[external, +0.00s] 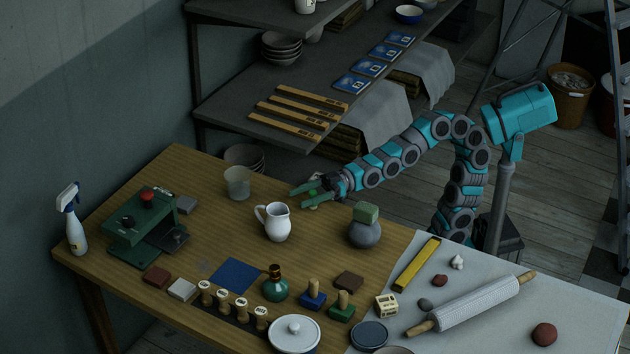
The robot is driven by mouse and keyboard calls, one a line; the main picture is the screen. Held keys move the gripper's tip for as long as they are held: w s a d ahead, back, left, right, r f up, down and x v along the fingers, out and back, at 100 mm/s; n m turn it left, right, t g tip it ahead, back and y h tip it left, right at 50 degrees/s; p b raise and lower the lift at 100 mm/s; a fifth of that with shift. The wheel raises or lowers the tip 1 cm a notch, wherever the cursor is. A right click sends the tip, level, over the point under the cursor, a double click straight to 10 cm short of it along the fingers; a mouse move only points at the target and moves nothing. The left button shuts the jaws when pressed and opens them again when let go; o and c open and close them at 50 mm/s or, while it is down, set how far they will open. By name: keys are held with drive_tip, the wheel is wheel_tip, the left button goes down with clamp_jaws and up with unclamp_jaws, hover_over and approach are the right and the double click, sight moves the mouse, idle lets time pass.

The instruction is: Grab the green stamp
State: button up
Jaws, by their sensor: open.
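The green stamp (341,309), a green block with an upright wooden handle, stands near the front of the wooden table. A similar blue stamp (313,297) stands just to its left. My gripper (299,198) is open over the back part of the table, well behind the green stamp and apart from it. Its fingers point left, behind the white jug (277,223). A small pale thing (315,206) shows just below the fingers; I cannot tell what it is.
A grey round pot (365,235) with a green block (366,211) on it stands between my arm and the stamps. Bare wood lies right of the jug.

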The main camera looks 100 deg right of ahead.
clamp_jaws()
idle(0.4)
idle(0.4)
